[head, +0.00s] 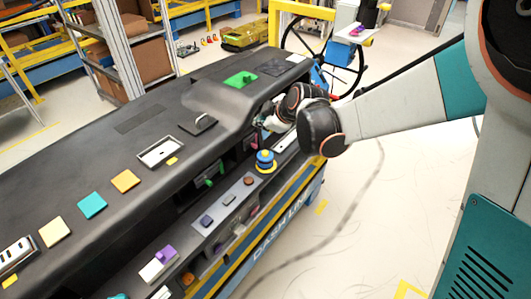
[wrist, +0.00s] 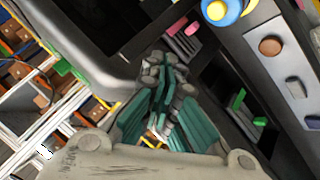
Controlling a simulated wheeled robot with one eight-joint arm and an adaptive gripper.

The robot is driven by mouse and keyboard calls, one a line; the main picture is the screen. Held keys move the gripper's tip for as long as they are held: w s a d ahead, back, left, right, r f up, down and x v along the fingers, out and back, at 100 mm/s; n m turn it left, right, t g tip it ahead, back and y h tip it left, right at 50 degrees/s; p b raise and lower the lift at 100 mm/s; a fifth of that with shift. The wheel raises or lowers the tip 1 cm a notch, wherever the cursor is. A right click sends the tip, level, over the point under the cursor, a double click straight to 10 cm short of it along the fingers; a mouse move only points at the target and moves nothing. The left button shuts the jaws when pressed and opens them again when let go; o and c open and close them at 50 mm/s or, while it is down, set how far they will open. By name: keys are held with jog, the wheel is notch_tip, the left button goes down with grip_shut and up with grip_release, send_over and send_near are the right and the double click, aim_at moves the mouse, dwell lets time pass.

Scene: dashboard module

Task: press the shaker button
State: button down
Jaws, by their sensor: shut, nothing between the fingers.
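I cannot tell which control is the shaker button, as no label is readable. On the dashboard's lower ledge, a brown round button (head: 249,181), a grey button (head: 229,199) and a dark blue button (head: 206,221) sit in a row. A blue knob on a yellow ring (head: 265,160) stands just behind them. In the wrist view the brown button (wrist: 270,46), the grey one (wrist: 296,87) and the blue-yellow knob (wrist: 216,10) lie right of my gripper (wrist: 165,78). My gripper is shut and empty. In the head view it is partly hidden by my wrist, beyond the knob.
The black dashboard (head: 110,165) overhangs the ledge, leaving a recess with green levers (head: 209,183). A green block (head: 240,80) and several coloured tiles lie on top. A steering wheel (head: 320,50) stands at the far end. Floor to the right is open.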

aim_at(263, 154)
jog(key=shift+f+b, duration=2.9)
jog(key=shift+f, duration=1.3)
jog(key=shift+f, duration=0.1)
jog(key=shift+f+b, duration=0.3)
jog(key=shift+b, duration=0.1)
jog(key=shift+f+b, duration=0.4)
jog(key=shift+r, duration=0.1)
jog(key=shift+r+p, duration=0.55)
jog(key=shift+r, duration=0.2)
jog(key=shift+r, duration=0.15)
jog(key=shift+r+p, duration=1.7)
jog(key=shift+r, duration=0.7)
